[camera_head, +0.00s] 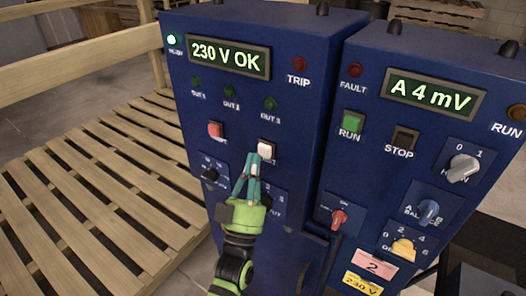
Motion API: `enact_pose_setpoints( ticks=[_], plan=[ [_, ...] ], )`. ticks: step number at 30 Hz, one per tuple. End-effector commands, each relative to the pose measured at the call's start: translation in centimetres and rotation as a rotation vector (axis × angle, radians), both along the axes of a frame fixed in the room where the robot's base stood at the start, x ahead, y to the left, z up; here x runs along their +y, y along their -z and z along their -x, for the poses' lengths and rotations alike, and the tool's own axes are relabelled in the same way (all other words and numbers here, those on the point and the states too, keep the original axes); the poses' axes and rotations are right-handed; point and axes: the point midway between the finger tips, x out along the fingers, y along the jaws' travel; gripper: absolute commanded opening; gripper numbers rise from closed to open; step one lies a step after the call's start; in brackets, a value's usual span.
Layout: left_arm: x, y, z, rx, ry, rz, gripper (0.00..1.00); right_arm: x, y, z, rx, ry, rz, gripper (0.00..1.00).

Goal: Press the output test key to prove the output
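A white square key (267,149) is on the front of the left blue cabinet, below the small green lamps. Its label is partly hidden by my gripper, so I cannot read it whole. My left gripper (255,160) points up at the panel with its fingertips together and nothing between them. The tips overlap the lower left edge of the white key in this view; I cannot tell whether they touch it. A red key (215,130) sits to the left of the white one. The cabinet's display (228,57) reads "230 V OK". My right gripper is not in view.
A dark knob (210,174) is left of my gripper. The right cabinet has a display (433,95) reading "A 4 mV", a green RUN key (352,123), a dark STOP key (402,140) and several knobs. Wooden slatted pallets (95,190) stand at the left.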

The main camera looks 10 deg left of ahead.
Motion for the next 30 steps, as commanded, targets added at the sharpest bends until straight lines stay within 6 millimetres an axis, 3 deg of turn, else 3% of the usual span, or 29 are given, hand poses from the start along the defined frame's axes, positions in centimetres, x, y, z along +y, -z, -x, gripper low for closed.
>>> enact_pose_setpoints(
  ticks=[30],
  plan=[
    [-0.29,0.00,-0.81,0.000,0.000,0.000,0.00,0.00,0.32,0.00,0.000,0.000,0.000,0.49]
  ],
)
